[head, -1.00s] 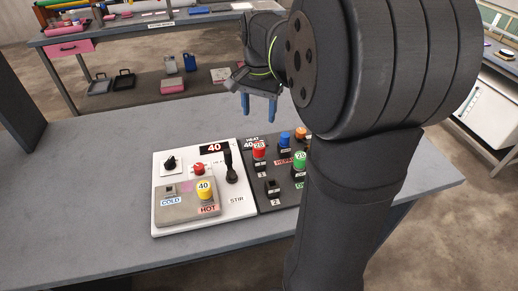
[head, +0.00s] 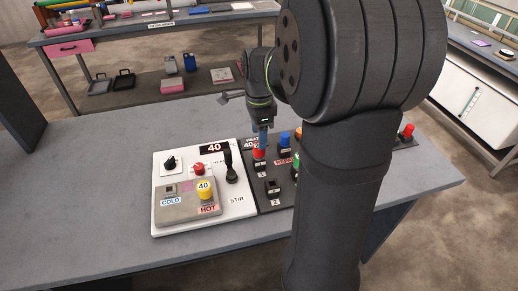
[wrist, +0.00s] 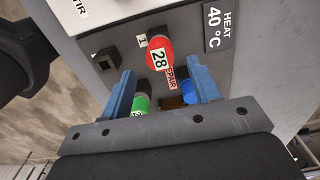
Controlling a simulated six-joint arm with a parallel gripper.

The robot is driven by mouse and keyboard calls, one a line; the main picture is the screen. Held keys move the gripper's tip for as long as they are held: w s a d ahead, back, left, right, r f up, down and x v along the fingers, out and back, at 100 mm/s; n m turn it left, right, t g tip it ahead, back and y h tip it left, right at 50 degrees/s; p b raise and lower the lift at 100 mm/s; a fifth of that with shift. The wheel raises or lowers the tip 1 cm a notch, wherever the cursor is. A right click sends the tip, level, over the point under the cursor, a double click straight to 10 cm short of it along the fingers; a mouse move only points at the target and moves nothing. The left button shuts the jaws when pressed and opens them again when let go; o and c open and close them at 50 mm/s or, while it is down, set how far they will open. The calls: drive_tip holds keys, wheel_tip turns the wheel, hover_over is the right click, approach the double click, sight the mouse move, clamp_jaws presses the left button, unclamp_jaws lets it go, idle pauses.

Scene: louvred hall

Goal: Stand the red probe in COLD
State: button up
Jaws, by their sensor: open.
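The red probe (head: 258,154), marked 28 in the wrist view (wrist: 159,60), stands in the dark board right of the white station. My gripper (head: 262,139) is directly above it, pointing down, and hides part of it in the head view. In the wrist view the blue fingers (wrist: 162,88) are apart, and the red cap shows between and just beyond their tips, not gripped. The COLD socket (head: 170,189) is an empty square hole at the left of the grey block on the white station (head: 240,208).
A yellow probe marked 40 (head: 205,191) stands at HOT on the same block. A black lever (head: 230,165) and red knob (head: 199,168) rise behind it. Blue (head: 285,143) and green probes (wrist: 141,104) stand near the red one. The table's left side is clear.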

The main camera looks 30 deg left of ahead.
sight(259, 156)
drive_tip(key=shift+f, duration=3.1)
clamp_jaws()
